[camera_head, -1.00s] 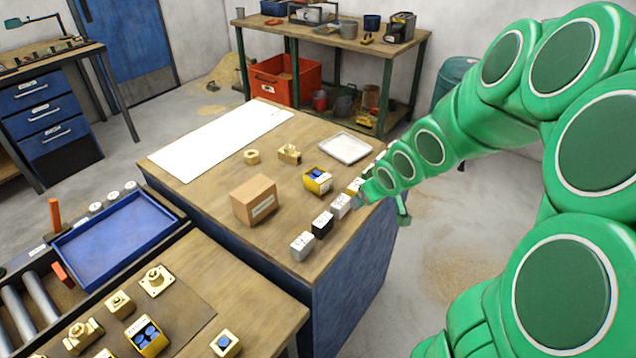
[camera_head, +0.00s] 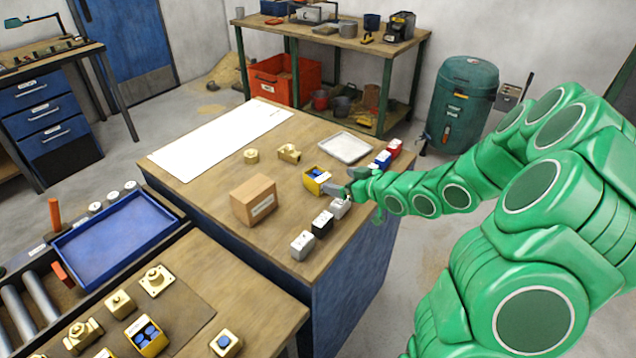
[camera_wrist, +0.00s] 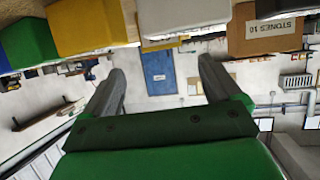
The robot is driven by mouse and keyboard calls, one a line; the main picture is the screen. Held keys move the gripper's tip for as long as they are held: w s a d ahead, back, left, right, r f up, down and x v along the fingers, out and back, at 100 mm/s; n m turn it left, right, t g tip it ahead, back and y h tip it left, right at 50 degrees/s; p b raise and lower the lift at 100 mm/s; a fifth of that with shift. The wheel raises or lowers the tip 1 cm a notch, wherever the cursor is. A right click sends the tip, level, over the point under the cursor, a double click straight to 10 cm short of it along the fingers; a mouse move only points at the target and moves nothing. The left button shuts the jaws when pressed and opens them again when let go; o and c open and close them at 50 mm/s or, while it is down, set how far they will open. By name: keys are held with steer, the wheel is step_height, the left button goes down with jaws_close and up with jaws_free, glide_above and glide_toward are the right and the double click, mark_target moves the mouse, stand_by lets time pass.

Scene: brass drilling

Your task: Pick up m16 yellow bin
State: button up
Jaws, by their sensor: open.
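A yellow bin (camera_wrist: 92,24) stands in the row of small bins, at the top of the wrist view, left of centre; no label on it is readable. In the head view my arm hides its place in the row. My gripper (camera_head: 346,182) is at the row in the head view, near the tabletop. Its two grey fingers are apart with nothing between them in the wrist view (camera_wrist: 162,68). A yellow open box with blue contents (camera_head: 316,182) stands just left of the fingers in the head view. Whether they touch it I cannot tell.
White (camera_head: 303,246), dark (camera_head: 322,224) and grey (camera_head: 340,208) bins stand nearer; blue (camera_head: 382,160) and red (camera_head: 393,148) ones farther. A cardboard box (camera_head: 254,200) and grey tray (camera_head: 346,148) share the table. Another yellow box (camera_head: 146,336) is on the near bench.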

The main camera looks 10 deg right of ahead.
mark_target(324, 178)
steer(key=shift+x, duration=3.9)
steer(key=shift+a+r, duration=0.1)
steer(key=shift+a, duration=0.1)
steer(key=c, duration=1.1)
